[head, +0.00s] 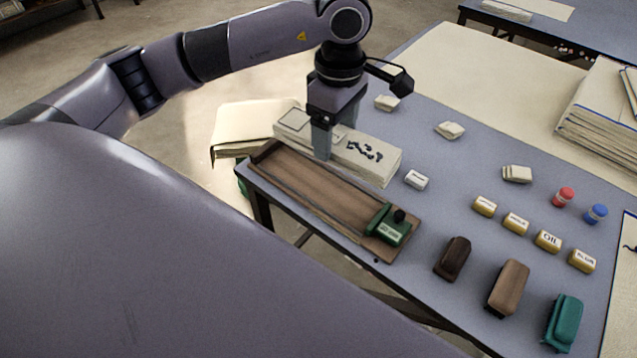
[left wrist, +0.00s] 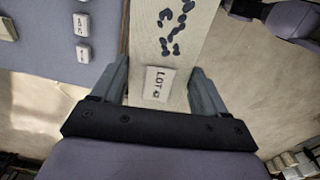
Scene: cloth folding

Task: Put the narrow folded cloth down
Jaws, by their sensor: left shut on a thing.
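The narrow folded cloth (head: 368,155) is a long cream bundle with dark blotches on top, just behind the wooden tray in the head view. My left gripper (head: 321,148) points down and grips it across its width near the middle. In the left wrist view the cloth (left wrist: 176,50) runs between the two fingers, with a "LOT 42" label on it. The left gripper (left wrist: 160,90) has a finger on each side of the cloth. I cannot tell whether the cloth's underside touches the table. My right gripper is not in view.
A wooden tray (head: 310,203) with a green block (head: 389,226) lies along the near table edge. Cream folded material (head: 240,125) is at the left corner. Brushes (head: 508,287), yellow tins (head: 516,222) and small white blocks (head: 416,180) stand to the right. Clear blue-grey table (head: 440,155) lies between.

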